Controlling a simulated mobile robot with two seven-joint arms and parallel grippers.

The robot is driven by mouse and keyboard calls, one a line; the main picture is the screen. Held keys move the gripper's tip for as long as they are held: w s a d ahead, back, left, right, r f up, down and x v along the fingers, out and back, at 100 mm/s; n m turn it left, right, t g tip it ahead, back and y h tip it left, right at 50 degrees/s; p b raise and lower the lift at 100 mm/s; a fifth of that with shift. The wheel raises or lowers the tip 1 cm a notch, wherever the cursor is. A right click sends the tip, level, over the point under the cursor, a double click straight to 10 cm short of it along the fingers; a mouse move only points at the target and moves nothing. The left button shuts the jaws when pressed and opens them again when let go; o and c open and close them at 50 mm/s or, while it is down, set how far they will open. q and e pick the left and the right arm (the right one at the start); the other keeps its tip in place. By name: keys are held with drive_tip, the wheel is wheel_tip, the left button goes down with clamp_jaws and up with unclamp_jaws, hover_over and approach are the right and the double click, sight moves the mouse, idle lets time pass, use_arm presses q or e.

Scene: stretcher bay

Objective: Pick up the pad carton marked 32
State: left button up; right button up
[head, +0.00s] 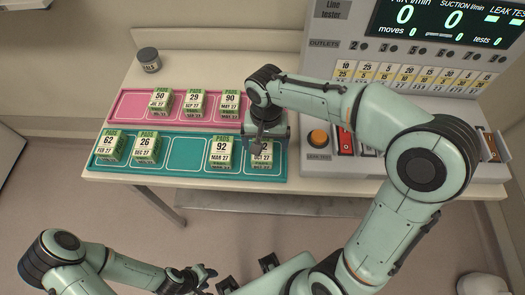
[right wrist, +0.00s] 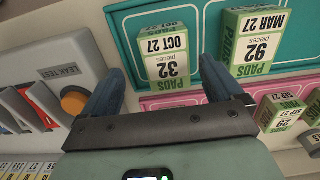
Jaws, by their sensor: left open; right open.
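The pad carton marked 32 (right wrist: 167,65) shows upside down in the right wrist view, a green and white box dated OCT 27. It stands in the teal tray (head: 190,170) at its right end. In the head view the carton (head: 262,157) is partly hidden behind my right gripper (head: 267,143). My right gripper is open, and its blue fingers (right wrist: 165,85) point toward the carton, which shows between them, not gripped. My left gripper (head: 203,278) is open and empty at the bottom, off the table.
The carton marked 92 (head: 222,152) stands left of 32. Cartons 62 (head: 110,146) and 26 (head: 147,147) stand further left. The pink tray (head: 130,106) behind holds cartons 50, 29 and 90 (head: 229,104). The line tester with its orange button (head: 318,138) stands close on the right.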

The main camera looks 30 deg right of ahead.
drive_tip(key=f, duration=0.2)
drive_tip(key=w+f, duration=0.1)
drive_tip(key=f, duration=0.2)
drive_tip(key=shift+w+f, duration=0.15)
drive_tip(key=shift+a, duration=0.1)
drive_tip(key=c, duration=1.2)
